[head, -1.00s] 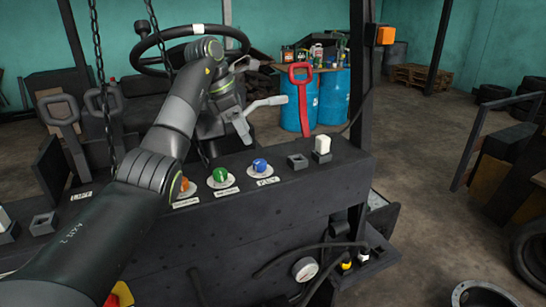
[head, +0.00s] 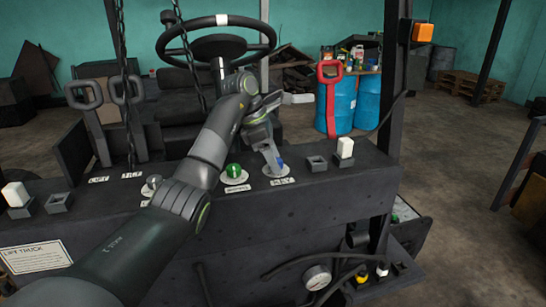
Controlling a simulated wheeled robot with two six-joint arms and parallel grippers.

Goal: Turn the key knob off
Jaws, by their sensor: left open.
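My left gripper (head: 274,160) is open and reaches down to the blue knob from above and behind. A light grey finger stands at the knob's left side and covers part of it. I cannot tell whether it touches, and the other finger is not clear. My right gripper is not in view.
A green knob (head: 233,171) is close to the left, and a grey knob (head: 150,186) is beside my forearm. A white rocker switch (head: 345,148) and an empty socket (head: 317,163) are to the right. A red handle (head: 330,73) and steering wheel (head: 217,45) rise behind.

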